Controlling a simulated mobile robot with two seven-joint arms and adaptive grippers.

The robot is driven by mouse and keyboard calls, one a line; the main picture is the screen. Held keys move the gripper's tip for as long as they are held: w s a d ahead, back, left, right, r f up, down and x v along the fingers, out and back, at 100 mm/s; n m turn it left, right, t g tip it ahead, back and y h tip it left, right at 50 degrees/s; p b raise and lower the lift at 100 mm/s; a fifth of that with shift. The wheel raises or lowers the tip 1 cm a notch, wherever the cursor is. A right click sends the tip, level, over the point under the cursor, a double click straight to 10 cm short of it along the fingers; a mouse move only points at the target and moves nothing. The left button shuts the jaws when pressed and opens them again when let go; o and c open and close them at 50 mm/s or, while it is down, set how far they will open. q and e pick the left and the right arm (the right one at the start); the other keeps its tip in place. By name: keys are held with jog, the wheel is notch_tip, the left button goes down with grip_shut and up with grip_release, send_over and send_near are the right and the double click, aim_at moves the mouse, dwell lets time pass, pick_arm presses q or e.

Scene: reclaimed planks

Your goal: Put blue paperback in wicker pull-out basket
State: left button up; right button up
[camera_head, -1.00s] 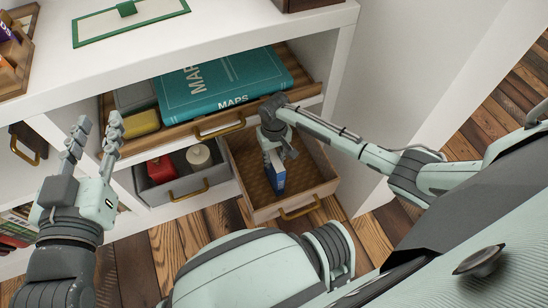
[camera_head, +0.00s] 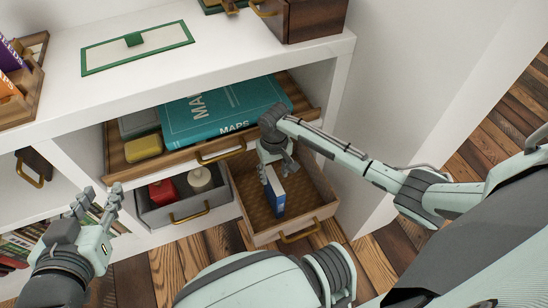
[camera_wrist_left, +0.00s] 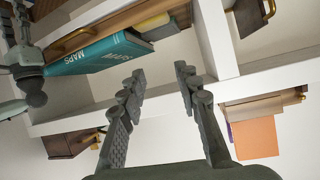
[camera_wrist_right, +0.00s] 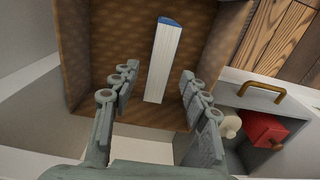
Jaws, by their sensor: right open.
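The blue paperback (camera_head: 274,190) stands on edge inside the wicker pull-out basket (camera_head: 292,225), which is pulled out at the lower right of the shelf unit. In the right wrist view the book (camera_wrist_right: 163,62) shows its pale page edges, resting on the woven floor (camera_wrist_right: 118,50). My right gripper (camera_head: 275,170) is above the basket, open, with its fingers (camera_wrist_right: 158,92) apart and clear of the book. My left gripper (camera_head: 94,203) is off to the left, in front of the shelf. In the left wrist view its fingers (camera_wrist_left: 158,78) are apart with nothing between them.
A grey drawer (camera_head: 188,211) with a red item (camera_head: 162,191) and a white item (camera_head: 200,179) is open left of the basket. Above, a wooden tray (camera_head: 180,147) holds a large teal maps book (camera_head: 225,110) and a yellow item (camera_head: 143,147).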

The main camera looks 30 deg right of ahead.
notch_tip(320, 180, up, 7)
jog(key=p, duration=0.1)
jog(key=s+a+r+n+t+y, duration=0.2)
jog(key=s+a+r+t, duration=0.15)
jog(key=s+a, duration=0.3)
pick_arm(q)
jog(key=s+a+f+g+y, duration=0.2)
jog(key=s+a+f+g, duration=0.2)
jog(key=s+a+f, duration=0.1)
jog(key=shift+s+a+f+n+g+y, duration=0.2)
jog(key=shift+a+f+n+g+y, duration=0.15)
jog(key=shift+a+f, duration=0.3)
pick_arm(e)
jog(key=s+d+r+t+h, duration=0.1)
jog(key=s+d+r+t, duration=0.1)
jog(key=r, duration=0.3)
jog(key=s+d+r+n+t+h, duration=0.1)
jog(key=s+d+r+t, duration=0.1)
jog(key=r, duration=0.4)
jog(key=shift+s+d+t, duration=0.35)
jog(key=shift+s+d, duration=0.5)
jog(key=shift+d, duration=0.4)
